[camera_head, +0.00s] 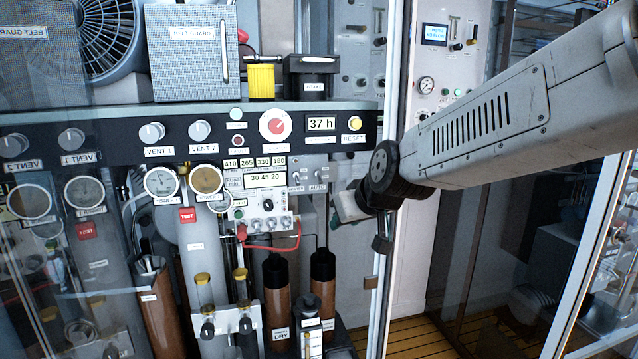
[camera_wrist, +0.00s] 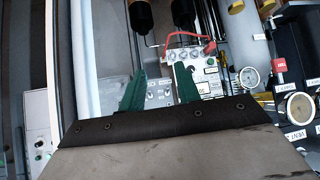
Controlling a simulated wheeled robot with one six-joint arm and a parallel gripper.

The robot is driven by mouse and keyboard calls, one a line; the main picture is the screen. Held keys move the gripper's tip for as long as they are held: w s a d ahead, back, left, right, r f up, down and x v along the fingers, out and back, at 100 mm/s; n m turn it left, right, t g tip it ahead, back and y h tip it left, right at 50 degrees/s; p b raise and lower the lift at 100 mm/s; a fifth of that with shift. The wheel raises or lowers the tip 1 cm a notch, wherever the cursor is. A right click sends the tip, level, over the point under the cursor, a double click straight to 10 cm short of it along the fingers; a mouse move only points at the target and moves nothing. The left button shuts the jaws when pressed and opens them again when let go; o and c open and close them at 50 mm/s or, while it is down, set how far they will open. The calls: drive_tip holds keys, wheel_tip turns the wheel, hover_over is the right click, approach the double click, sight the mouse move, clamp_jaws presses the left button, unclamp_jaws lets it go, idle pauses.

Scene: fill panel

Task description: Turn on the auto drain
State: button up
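A grey panel with two small toggle switches (camera_head: 307,177) sits beneath the right end of the black control bar. Small labels are under the switches; the right one seems to begin with "AUTO", but the print is too small to be sure. In the wrist view, this switch panel (camera_wrist: 158,93) shows between and beyond the green fingers. My gripper (camera_wrist: 163,78) has its two fingers spread with nothing between them. In the head view, it is just right of and below the switches, mostly hidden by its own wrist. I see no contact with a switch.
The black control bar (camera_head: 105,128) carries knobs, an hour display (camera_head: 320,124) and a yellow reset button (camera_head: 355,124). A red hose (camera_head: 285,246) loops below the panel. Brown cylinders (camera_head: 277,300) stand lower down. A light door-frame post (camera_head: 387,200) rises beside my wrist.

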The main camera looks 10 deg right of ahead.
drive_tip(key=w+t+h, duration=0.2)
drive_tip(key=w+t, duration=0.3)
drive_tip(key=w, duration=1.1)
drive_tip(key=m+t+h, duration=0.1)
drive_tip(key=t+h, duration=0.2)
drive_tip(key=h, duration=0.1)
approach(320, 181)
drive_tip(key=w, duration=0.2)
drive_tip(key=x, duration=0.7)
drive_tip(key=shift+w+d+f, duration=0.15)
drive_tip(key=shift+w+d, duration=0.15)
drive_tip(key=shift+w, duration=0.05)
drive_tip(key=shift+c, duration=0.3)
clamp_jaws()
